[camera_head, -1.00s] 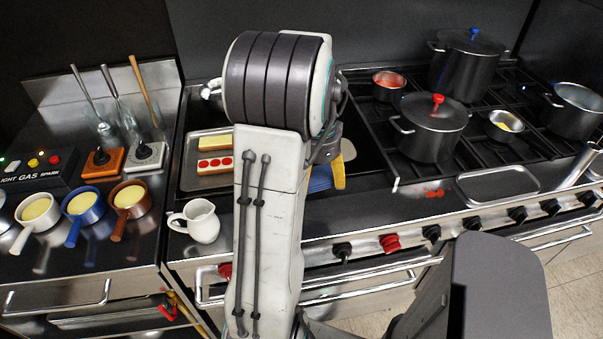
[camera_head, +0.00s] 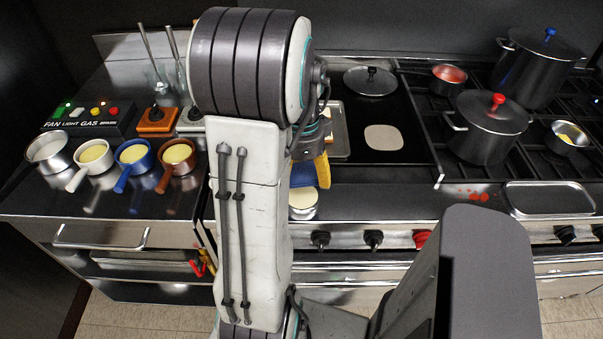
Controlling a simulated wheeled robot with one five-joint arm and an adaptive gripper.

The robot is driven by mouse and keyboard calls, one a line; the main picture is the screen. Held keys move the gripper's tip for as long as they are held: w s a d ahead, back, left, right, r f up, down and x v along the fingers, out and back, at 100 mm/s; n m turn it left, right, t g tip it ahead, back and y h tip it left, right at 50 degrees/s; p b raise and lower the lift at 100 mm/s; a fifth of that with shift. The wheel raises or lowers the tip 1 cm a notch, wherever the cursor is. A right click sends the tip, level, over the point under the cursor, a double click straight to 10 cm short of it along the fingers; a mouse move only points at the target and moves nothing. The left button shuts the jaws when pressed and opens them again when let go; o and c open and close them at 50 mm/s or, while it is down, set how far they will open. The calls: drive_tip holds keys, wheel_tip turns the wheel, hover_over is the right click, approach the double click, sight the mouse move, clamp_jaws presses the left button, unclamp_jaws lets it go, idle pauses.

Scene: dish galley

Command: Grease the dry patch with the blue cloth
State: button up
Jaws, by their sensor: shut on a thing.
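The dry patch (camera_head: 383,138) appears to be the pale, rounded area on the dark griddle (camera_head: 405,165), right of my arm. The blue cloth (camera_head: 302,174) shows just right of my arm, over the front edge of the stove. My gripper (camera_head: 321,170) is mostly hidden behind my arm. One yellow finger shows against the cloth, and the gripper is shut on it. The cloth is to the left and nearer side of the patch, apart from it. A round tin (camera_head: 303,212) with pale contents stands just below the cloth in the picture; whether they touch is unclear.
A round lid (camera_head: 370,81) lies behind the patch. A metal tray (camera_head: 340,145) is partly hidden by my arm. Lidded pots (camera_head: 487,130) stand on the burners at right. Small pans (camera_head: 133,157) stand on the left counter.

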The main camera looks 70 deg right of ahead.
sight(302, 201)
drive_tip(key=shift+f+b, duration=2.25)
drive_tip(key=shift+f, duration=0.65)
drive_tip(key=shift+f+b, duration=0.45)
drive_tip(key=shift+f, duration=0.1)
idle(0.4)
drive_tip(key=shift+r+p, duration=2.95)
drive_tip(key=shift+r, duration=0.65)
drive_tip(key=shift+f, duration=0.1)
